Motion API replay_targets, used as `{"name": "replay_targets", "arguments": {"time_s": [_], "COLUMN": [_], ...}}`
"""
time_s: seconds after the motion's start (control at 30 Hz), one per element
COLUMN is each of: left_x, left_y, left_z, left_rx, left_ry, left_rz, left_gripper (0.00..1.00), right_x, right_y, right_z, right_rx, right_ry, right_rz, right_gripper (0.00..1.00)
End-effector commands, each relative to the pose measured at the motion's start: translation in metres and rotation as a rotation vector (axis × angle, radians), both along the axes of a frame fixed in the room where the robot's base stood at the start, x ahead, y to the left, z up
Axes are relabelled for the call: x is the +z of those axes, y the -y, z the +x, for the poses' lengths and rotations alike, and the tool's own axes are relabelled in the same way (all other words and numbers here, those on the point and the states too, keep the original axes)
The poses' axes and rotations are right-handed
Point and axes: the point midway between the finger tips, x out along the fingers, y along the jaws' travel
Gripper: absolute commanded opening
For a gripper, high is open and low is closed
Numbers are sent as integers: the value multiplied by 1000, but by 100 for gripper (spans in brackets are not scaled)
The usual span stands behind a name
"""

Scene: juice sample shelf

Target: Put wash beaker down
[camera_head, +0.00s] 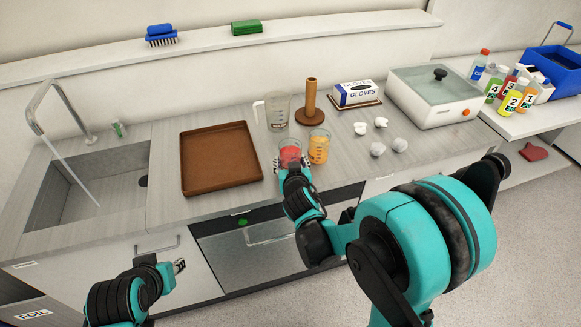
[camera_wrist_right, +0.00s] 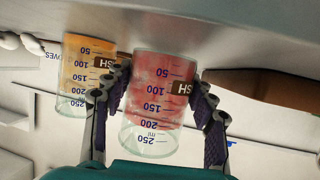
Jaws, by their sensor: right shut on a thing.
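A beaker of red liquid (camera_head: 289,152) is in my right gripper (camera_head: 292,164) at the counter's front edge. In the right wrist view, which is upside down, the gripper's fingers are on both sides of this beaker (camera_wrist_right: 163,95). It looks upright; I cannot tell whether its base touches the counter. A beaker of orange liquid (camera_head: 319,147) stands just right of it and also shows in the wrist view (camera_wrist_right: 82,70). Both carry dark labels, partly hidden, ending in "SH". My left gripper (camera_head: 180,266) is low in front of the cabinets, too small to read.
A brown tray (camera_head: 187,167) lies left of the beakers. Behind them are an empty measuring jug (camera_head: 275,110), a wooden post (camera_head: 310,98) and a glove box (camera_head: 356,92). Crumpled white pieces (camera_head: 378,149) lie to the right. The sink (camera_head: 92,185) is far left.

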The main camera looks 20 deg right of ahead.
Motion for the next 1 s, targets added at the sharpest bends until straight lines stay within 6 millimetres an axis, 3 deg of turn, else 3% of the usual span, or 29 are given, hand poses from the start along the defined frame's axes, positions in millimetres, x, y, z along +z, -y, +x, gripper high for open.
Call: {"name": "replay_targets", "arguments": {"time_s": [0.37,0.4,0.47,0.5,0.87,1.0], "left_x": [-5,-6,-5,-5,-1,7], "left_y": [0,0,0,0,0,0], "left_z": [0,0,0,0,0,0], "left_rx": [0,0,0,0,0,0], "left_ry": [0,0,0,0,0,0], "left_rz": [0,0,0,0,0,0], "left_gripper": [32,32,32,32,32,32], "right_x": [-7,-8,-7,-6,-2,7], "right_y": [0,0,0,0,0,-3], "right_z": [0,0,0,0,0,-18], "right_rx": [0,0,0,0,0,1], "right_ry": [1,0,0,0,0,0], "right_rz": [0,0,0,0,0,-3], "right_gripper": [21,59,75,77,77,77]}}
